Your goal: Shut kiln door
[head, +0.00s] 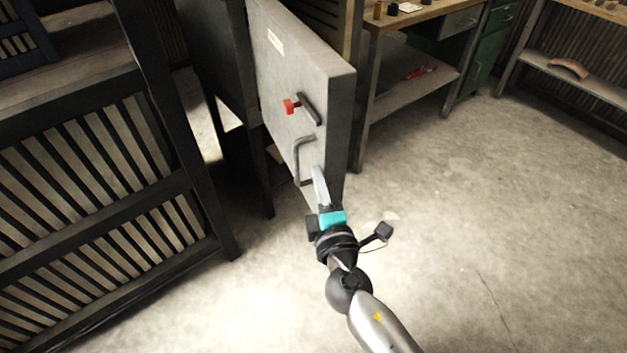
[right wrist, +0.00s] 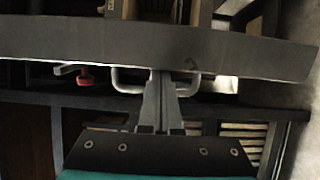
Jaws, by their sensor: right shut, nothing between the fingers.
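The kiln door (head: 300,75) is a thick grey slab standing swung open, its face turned to the left in the head view. It carries a red-knobbed latch (head: 306,108) and a bar handle (head: 302,158) below it. My right gripper (head: 318,172) is shut and empty, its fingertips at the lower free edge of the door, close to the bar handle. In the right wrist view the closed fingers (right wrist: 161,85) overlap the middle of the bar handle (right wrist: 128,82); whether they touch it I cannot tell. My left gripper is out of view.
A black slatted rack (head: 95,170) stands at the left. A workbench (head: 400,25) with a lower shelf is behind the door, and a green cabinet (head: 490,45) is beside it. The concrete floor (head: 500,200) at the right is clear.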

